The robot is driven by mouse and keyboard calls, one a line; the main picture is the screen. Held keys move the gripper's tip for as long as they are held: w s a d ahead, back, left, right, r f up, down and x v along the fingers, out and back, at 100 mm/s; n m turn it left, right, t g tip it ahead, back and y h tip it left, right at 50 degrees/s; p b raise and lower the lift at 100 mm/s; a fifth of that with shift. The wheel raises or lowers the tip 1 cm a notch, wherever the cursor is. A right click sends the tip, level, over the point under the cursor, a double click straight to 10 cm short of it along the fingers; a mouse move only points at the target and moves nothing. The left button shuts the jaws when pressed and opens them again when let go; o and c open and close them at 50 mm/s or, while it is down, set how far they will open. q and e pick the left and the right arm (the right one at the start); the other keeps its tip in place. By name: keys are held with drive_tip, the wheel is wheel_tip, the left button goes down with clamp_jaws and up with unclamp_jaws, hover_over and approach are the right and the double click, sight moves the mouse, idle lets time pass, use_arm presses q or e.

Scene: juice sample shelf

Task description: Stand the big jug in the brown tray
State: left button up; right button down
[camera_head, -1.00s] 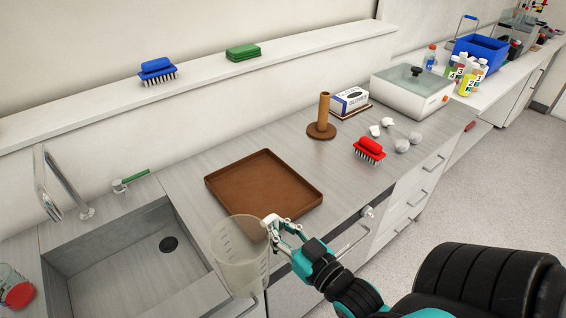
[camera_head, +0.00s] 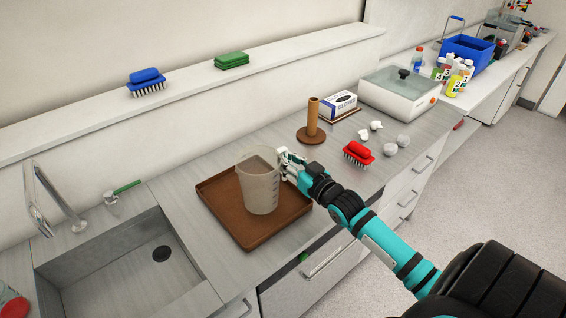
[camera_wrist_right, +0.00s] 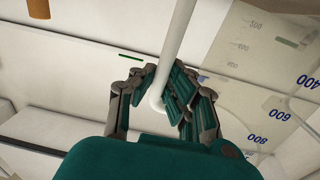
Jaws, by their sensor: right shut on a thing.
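The big jug (camera_head: 260,185) is a translucent measuring jug, upright over the brown tray (camera_head: 250,237). Its base appears within the tray's rim, but I cannot tell whether it touches the tray floor. My right gripper (camera_head: 288,165) is shut on the jug's handle, at the jug's right side. In the right wrist view the fingers (camera_wrist_right: 163,100) close around the pale handle bar (camera_wrist_right: 180,50), and the jug's wall with blue numbers (camera_wrist_right: 270,75) shows at the right. My left gripper is not in view.
The sink (camera_head: 130,275) lies left of the tray. A wooden stand (camera_head: 312,125), a red brush (camera_head: 358,153) and crumpled white pieces (camera_head: 390,148) are to the right. A glove box (camera_head: 338,105) stands behind. A blue brush and green pads lie on the ledge (camera_head: 190,90).

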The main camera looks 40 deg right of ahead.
drive_tip(key=shift+w+d, duration=0.1)
drive_tip(key=shift+w, duration=0.65)
wheel_tip(320, 180, down, 4)
drive_tip(key=shift+w+r+p, duration=0.15)
drive_tip(key=shift+r+p, duration=0.05)
drive_tip(key=shift+p, duration=0.35)
drive_tip(key=c, duration=1.9)
unclamp_jaws()
drive_tip(key=shift+f, duration=0.15)
drive_tip(key=o, duration=0.5)
